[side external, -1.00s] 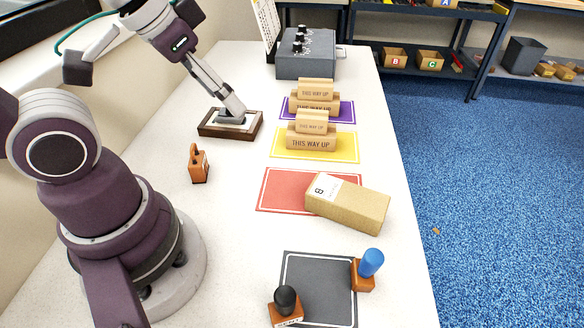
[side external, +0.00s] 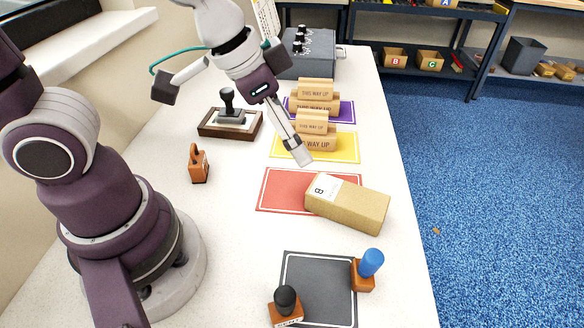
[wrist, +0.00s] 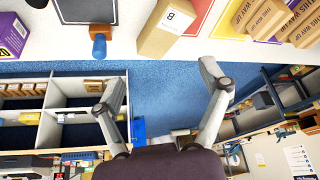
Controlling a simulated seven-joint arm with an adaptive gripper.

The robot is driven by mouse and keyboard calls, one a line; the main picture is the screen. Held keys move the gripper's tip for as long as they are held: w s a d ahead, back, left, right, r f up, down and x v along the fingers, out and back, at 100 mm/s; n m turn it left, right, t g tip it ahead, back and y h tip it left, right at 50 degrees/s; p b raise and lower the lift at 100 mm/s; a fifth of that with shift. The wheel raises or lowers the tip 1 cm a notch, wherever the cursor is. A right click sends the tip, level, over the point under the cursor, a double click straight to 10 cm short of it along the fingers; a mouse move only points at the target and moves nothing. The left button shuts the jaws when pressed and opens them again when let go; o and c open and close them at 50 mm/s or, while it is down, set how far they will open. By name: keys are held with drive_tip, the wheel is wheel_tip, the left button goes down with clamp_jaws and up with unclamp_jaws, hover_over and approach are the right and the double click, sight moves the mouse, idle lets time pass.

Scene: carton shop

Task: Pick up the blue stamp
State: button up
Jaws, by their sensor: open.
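The blue stamp (side external: 370,264) has a blue handle on a brown wooden base. It stands at the right edge of the dark grey mat (side external: 318,300) near the table's front right. In the wrist view the blue stamp (wrist: 99,45) is at the upper left, left of the carton. My gripper (side external: 301,160) is in the air over the table by the yellow mat, beyond the carton and well apart from the blue stamp. Its fingers are spread and empty in the wrist view (wrist: 169,84).
A tan carton (side external: 350,206) lies partly on the red mat (side external: 282,190). A black-handled stamp (side external: 286,305) stands at the grey mat's left. A framed pad (side external: 212,130) holds a dark-handled stamp (side external: 227,103).

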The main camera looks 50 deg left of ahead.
sight(358, 271)
drive_tip(key=d+f+m, duration=0.1)
drive_tip(key=d+f, duration=0.2)
drive_tip(key=d+f+m+g+h, duration=0.1)
drive_tip(key=d+f+m, duration=0.1)
drive_tip(key=d+f, duration=0.2)
drive_tip(key=d+f+m, duration=0.1)
drive_tip(key=d+f, duration=0.2)
drive_tip(key=f, duration=0.1)
drive_tip(key=shift+w+d+g, duration=0.25)
drive_tip(key=shift+d+g, duration=0.05)
drive_tip(key=x, duration=0.6)
drive_tip(key=shift+s+d, duration=0.2)
drive_tip(key=shift+d, duration=0.15)
drive_tip(key=shift+c, duration=0.3)
drive_tip(key=c, duration=1.2)
